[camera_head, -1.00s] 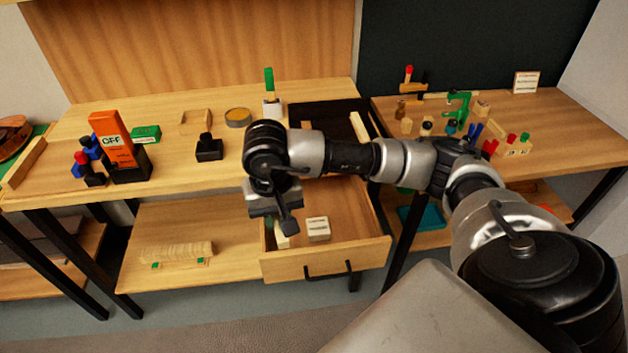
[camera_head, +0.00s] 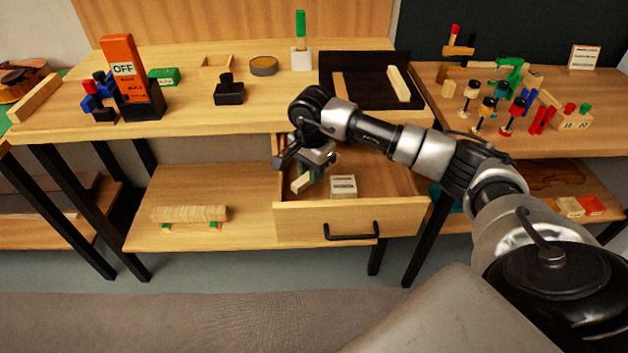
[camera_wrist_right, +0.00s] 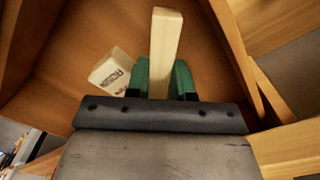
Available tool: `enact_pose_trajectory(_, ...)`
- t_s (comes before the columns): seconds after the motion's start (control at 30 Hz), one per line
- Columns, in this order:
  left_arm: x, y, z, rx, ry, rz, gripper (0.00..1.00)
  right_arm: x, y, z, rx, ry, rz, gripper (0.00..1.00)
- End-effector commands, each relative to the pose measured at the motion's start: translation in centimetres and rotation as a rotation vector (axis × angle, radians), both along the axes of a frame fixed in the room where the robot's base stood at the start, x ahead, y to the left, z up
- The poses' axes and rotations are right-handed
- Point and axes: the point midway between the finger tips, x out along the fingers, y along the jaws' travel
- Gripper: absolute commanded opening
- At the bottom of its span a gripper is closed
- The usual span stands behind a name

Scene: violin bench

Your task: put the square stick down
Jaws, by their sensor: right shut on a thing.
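A pale wooden square stick (camera_head: 302,183) is held in my right gripper (camera_head: 310,172) at the left side of the open drawer (camera_head: 404,219). In the right wrist view the stick (camera_wrist_right: 166,38) stands out lengthwise from between the green fingers of the gripper (camera_wrist_right: 161,78), which are shut on it. It is over or inside the drawer; I cannot tell whether its end touches the drawer floor. A small pale block with lettering (camera_head: 343,186) lies in the drawer to the right of the stick, and shows in the wrist view (camera_wrist_right: 112,70). My left gripper is not in view.
A black tray (camera_head: 367,92) with pale strips sits on the bench top (camera_head: 190,120) above the drawer. A black stamp-like object (camera_head: 228,92) and an orange OFF box (camera_head: 124,70) stand further left. The drawer floor right of the lettered block looks clear.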

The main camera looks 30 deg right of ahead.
Motion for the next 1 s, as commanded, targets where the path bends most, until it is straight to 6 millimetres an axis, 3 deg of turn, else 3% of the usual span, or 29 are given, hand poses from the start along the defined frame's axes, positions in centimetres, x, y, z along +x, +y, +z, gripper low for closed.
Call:
enact_pose_trajectory(0.3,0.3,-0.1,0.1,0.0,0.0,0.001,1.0,0.0,0.0,-3.7,0.0,0.001,0.001,0.0)
enact_pose_trajectory(0.77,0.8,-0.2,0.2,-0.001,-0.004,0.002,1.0,0.0,0.0,-4.0,-0.001,-0.001,0.002,0.0)
enact_pose_trajectory(0.8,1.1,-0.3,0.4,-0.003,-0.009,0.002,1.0,0.0,0.0,-4.0,-0.001,-0.001,0.002,0.28)
enact_pose_trajectory(0.93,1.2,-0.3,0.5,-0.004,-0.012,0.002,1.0,0.0,0.0,-4.0,-0.001,-0.001,0.002,0.48)
enact_pose_trajectory(1.0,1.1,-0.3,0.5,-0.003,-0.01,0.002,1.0,0.0,0.0,-4.0,-0.001,-0.001,0.002,0.48)
